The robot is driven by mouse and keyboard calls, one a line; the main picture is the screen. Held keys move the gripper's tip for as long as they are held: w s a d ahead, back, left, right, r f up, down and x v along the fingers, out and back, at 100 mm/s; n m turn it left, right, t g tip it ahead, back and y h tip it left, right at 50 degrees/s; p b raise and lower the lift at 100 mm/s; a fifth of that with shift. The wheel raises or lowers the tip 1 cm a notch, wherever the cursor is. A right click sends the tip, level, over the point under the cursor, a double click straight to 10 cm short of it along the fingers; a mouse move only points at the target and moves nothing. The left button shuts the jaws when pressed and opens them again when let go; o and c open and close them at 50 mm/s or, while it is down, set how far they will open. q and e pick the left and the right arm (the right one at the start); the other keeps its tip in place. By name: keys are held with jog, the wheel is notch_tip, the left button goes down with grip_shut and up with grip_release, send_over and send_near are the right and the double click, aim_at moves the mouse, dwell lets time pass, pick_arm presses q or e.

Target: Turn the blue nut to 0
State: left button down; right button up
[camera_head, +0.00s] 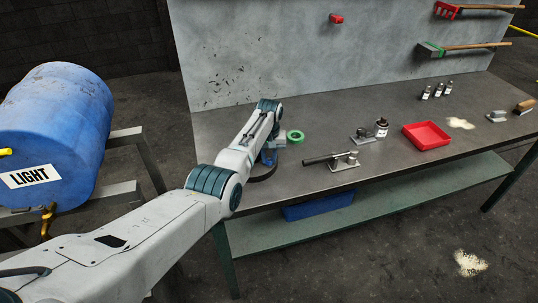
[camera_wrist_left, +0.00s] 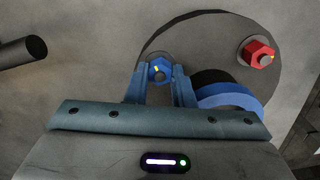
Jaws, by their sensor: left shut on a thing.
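In the left wrist view, a blue nut (camera_wrist_left: 160,71) with a small yellow mark sits on a round grey disc (camera_wrist_left: 205,38). My left gripper (camera_wrist_left: 163,84) is shut on the blue nut, one finger on each side of it. A red nut (camera_wrist_left: 258,53) with a yellow mark sits on the same disc to the right. In the head view, my left arm reaches to the table's left part, and the gripper (camera_head: 268,158) shows only partly. The nuts are hidden there behind the arm. My right gripper is not in view.
A blue and black curved part (camera_wrist_left: 228,97) lies close to the right finger.

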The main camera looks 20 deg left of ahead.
aim_at(269, 159)
pick_arm(q)
jog(key=m+p, duration=0.1)
jog(key=m, duration=0.3)
jog(key=shift+r+m, duration=0.15)
jog(key=shift+m, duration=0.15)
jog(key=m, duration=0.5)
jog(key=shift+w+p, duration=0.1)
jog(key=shift+p, duration=0.25)
jog(key=m, duration=0.5)
jog(key=shift+m, duration=0.4)
jog(key=shift+m+p, duration=0.4)
jog(key=shift+m, duration=2.1)
jog(key=c, duration=1.2)
grip_release()
jog(key=shift+c, duration=0.2)
jog(key=shift+r, duration=0.5)
notch_tip(269, 159, up, 10)
jog(key=b, duration=0.1)
